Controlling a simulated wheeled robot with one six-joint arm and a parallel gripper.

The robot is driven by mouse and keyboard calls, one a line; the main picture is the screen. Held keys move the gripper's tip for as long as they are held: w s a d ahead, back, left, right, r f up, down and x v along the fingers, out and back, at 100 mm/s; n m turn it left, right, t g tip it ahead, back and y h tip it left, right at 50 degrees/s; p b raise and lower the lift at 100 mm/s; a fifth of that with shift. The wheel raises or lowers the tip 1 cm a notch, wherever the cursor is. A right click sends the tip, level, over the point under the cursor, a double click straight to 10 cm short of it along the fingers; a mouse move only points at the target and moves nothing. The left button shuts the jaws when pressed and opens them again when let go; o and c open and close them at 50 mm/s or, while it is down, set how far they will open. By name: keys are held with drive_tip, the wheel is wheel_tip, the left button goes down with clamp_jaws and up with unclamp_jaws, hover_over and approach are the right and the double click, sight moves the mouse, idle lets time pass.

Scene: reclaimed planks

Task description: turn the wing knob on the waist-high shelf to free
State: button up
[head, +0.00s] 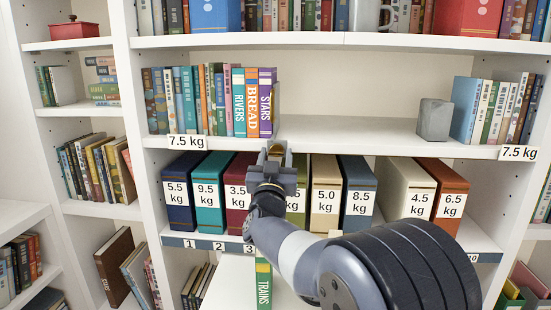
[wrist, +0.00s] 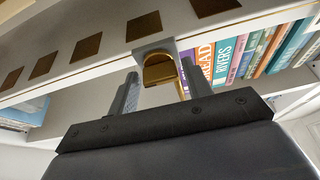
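The wing knob (wrist: 160,72) is a small brass piece on a grey square plate (wrist: 153,48), mounted at the shelf edge. In the wrist view it sits between my gripper's two fingers, and a curved brass part shows at its right. In the head view a bit of brass (head: 276,148) shows at my fingertips, mostly hidden by the gripper. My gripper (head: 276,156) is at the front edge of the middle shelf. In the wrist view my gripper (wrist: 160,82) has its fingers apart on both sides of the knob. No marking for free can be read.
Brown squares (wrist: 86,47) line the white surface near the knob. Upright books (head: 252,102) stand on the shelf left of the gripper. A grey block (head: 434,120) stands at the right, with bare shelf between. Weight-labelled binders (head: 325,190) fill the shelf below.

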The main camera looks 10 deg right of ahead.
drive_tip(key=shift+o, duration=1)
drive_tip(key=v, duration=0.7)
drive_tip(key=shift+s, duration=0.25)
drive_tip(key=shift+f, duration=0.1)
drive_tip(key=x, duration=0.7)
drive_tip(key=shift+w+n, duration=0.25)
drive_tip(key=shift+n, duration=0.05)
